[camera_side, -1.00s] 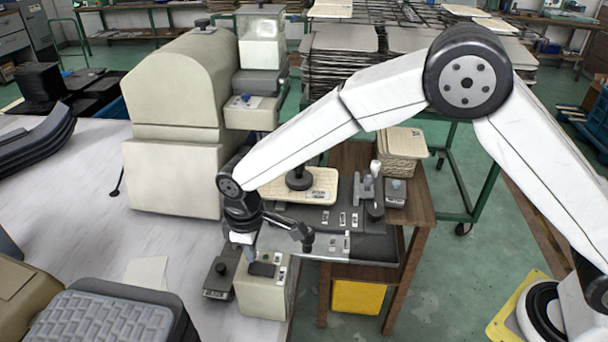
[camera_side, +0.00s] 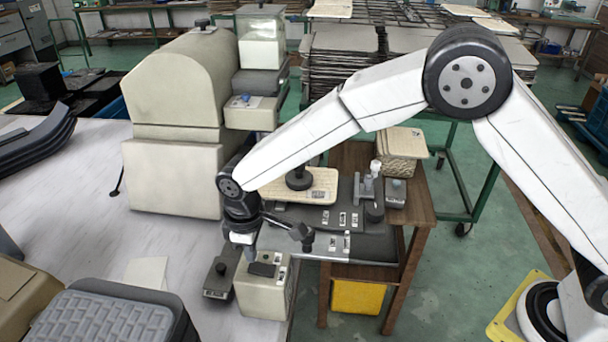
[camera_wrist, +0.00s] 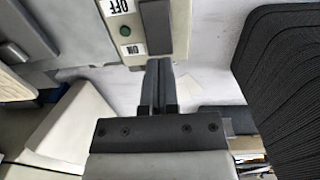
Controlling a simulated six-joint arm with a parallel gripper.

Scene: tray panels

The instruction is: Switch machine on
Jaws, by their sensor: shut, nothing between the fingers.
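A beige control box (camera_side: 262,298) stands at the front edge of the white table in the side view. In the wrist view its face (camera_wrist: 178,30) carries an OFF label (camera_wrist: 118,6), an ON label (camera_wrist: 132,49), a round green button (camera_wrist: 126,31) and a dark grey rectangular part (camera_wrist: 155,22). My gripper (camera_wrist: 158,64) is shut and empty. Its fingertips show just beside the box edge, near the dark part; I cannot tell whether they touch. In the side view my gripper (camera_side: 246,252) hangs over the box top. The large beige machine (camera_side: 175,110) stands behind.
A small dark box with a knob (camera_side: 220,275) stands left of the control box. A wooden cart (camera_side: 405,245) with grey panels and a yellow bin (camera_side: 357,297) is to the right. A grey ribbed stack (camera_side: 105,318) lies front left.

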